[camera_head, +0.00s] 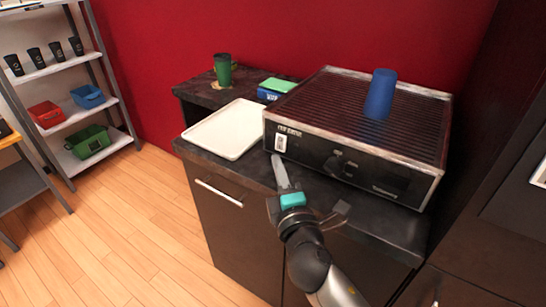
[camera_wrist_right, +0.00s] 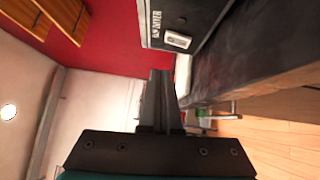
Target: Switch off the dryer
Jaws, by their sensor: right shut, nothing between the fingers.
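The dryer (camera_head: 367,163) is a dark box with a ribbed top, standing on the black counter. Its front carries a white switch (camera_head: 280,142) at the left end, under the lettering. In the right wrist view, the dryer's front (camera_wrist_right: 190,14) and the white switch (camera_wrist_right: 178,40) lie beyond my fingertips, up and to the right. My right gripper (camera_head: 278,160) is shut and empty, its tips just below the switch in the head view. The tips also show in the right wrist view (camera_wrist_right: 160,74), seemingly apart from the switch. Whether the switch is on or off is unclear. My left gripper is out of view.
A blue cup (camera_head: 380,95) stands on the dryer. A white tray (camera_head: 226,128) lies on the counter left of the dryer, with a green mug (camera_head: 223,70) and a blue-green box (camera_head: 276,88) behind. A shelf with bins stands far left; floor between is clear.

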